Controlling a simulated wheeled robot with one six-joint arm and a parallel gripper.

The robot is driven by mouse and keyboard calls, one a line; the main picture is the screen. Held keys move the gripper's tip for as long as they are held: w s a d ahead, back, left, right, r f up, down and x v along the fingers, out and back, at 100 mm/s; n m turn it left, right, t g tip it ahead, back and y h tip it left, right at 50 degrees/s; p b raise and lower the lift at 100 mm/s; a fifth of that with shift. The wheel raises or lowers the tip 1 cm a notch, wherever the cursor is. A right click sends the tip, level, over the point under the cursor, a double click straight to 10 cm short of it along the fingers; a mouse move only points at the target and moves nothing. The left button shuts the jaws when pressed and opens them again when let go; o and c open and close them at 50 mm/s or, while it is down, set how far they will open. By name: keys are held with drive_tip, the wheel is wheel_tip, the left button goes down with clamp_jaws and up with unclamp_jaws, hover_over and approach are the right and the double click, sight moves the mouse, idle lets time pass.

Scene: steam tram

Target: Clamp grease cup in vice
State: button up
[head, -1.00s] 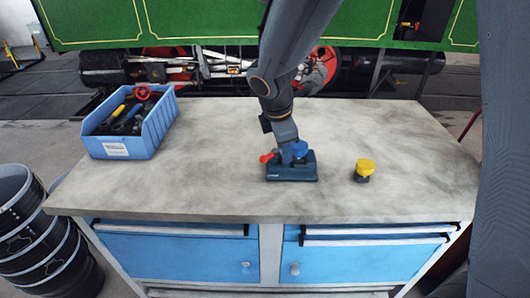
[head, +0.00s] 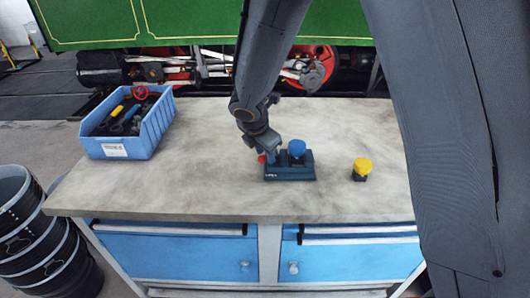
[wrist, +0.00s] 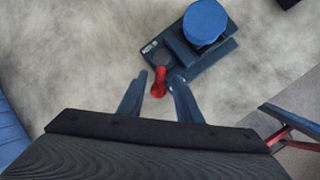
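A dark blue vice (head: 290,173) stands on the bench top; it also shows in the wrist view (wrist: 180,50). A blue-capped grease cup (head: 297,149) sits upright between its jaws; its round blue cap shows in the wrist view (wrist: 205,21). How tightly the jaws hold it I cannot tell. The vice's red handle (wrist: 159,82) sticks out on the left, partly hidden in the head view (head: 262,158). My gripper (wrist: 156,84) is open, its two fingers on either side of the red handle, the right finger nearer to it.
A yellow-capped cup (head: 362,168) stands on the bench right of the vice. A blue bin (head: 128,147) with tools is at the back left. The workbench (head: 190,190) is otherwise clear. Black drums (head: 40,235) stand left of it.

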clamp_jaws()
drive_tip(key=shift+a, duration=0.1)
drive_tip(key=w+m+g+h+b, duration=0.2)
drive_tip(key=w+m+g+b, duration=0.2)
drive_tip(key=m, duration=1.4)
drive_tip(key=shift+w+a+g+h, duration=0.2)
drive_tip(key=shift+w+g+h, duration=0.2)
drive_tip(key=shift+w+g, duration=0.95)
drive_tip(key=shift+m, duration=0.4)
